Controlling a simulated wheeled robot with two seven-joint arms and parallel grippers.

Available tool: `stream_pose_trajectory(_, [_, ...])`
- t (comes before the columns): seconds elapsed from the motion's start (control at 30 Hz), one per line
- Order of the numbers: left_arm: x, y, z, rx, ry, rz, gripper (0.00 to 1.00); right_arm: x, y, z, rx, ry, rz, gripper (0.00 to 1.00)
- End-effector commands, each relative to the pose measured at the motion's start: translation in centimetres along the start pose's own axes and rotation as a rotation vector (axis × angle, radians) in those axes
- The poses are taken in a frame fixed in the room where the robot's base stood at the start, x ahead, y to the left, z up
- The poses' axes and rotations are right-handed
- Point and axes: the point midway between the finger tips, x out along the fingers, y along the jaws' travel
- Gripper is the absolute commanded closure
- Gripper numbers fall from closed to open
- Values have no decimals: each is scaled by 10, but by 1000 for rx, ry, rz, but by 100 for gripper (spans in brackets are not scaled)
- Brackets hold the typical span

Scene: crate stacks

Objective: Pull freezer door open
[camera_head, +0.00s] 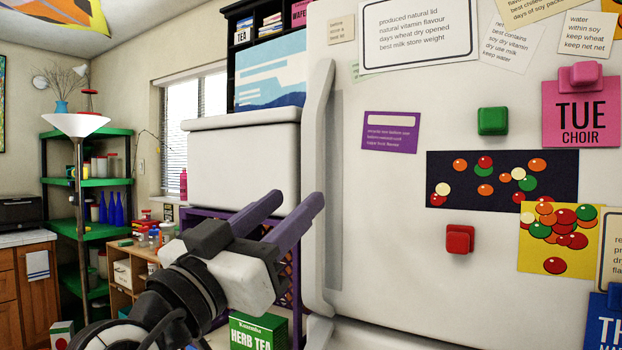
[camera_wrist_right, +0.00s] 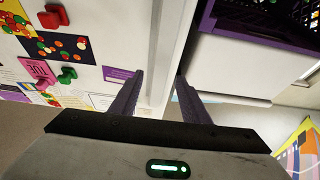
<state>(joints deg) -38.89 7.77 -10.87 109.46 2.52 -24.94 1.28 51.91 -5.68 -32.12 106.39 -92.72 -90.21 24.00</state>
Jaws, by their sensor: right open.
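The white freezer door (camera_head: 400,260) fills the right side of the head view and looks shut. Its long, curved white handle (camera_head: 318,120) runs down the left edge. My right gripper (camera_head: 298,195) is open and empty, its two purple fingers pointing toward the handle. One fingertip overlaps the handle's left edge in the head view. In the right wrist view, the white door edge and handle strip (camera_wrist_right: 160,50) show beyond the gap between the fingers (camera_wrist_right: 160,76). I cannot tell whether either finger touches the handle. My left gripper is not in view.
A white box (camera_head: 240,165) sits on a purple crate (camera_head: 285,265) left of the freezer. A green herb tea box (camera_head: 258,332) stands low beside it. Magnets and notes, such as a red magnet (camera_head: 460,239), cover the door. Green shelves (camera_head: 105,183) stand farther left.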

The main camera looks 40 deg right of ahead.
Motion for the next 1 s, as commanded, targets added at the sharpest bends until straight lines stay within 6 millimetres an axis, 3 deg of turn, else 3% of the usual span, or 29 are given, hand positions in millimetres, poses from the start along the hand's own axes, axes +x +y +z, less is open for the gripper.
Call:
stream_pose_trajectory(0.1, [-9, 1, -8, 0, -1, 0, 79, 26, 1, -4, -3, 3, 3, 58])
stream_pose_trajectory(0.3, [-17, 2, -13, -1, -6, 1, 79, 55, 0, -3, -3, 2, 1, 58])
stream_pose_trajectory(0.5, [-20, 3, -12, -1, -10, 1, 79, 67, 0, -1, -2, 1, -2, 58])
stream_pose_trajectory(0.73, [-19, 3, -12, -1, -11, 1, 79, 67, -1, 0, -2, 1, -3, 58])
stream_pose_trajectory(0.77, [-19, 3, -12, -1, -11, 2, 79, 67, -1, 0, -2, 1, -3, 60])
stream_pose_trajectory(1.0, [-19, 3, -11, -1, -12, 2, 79, 67, -1, 0, -2, 1, -3, 100])
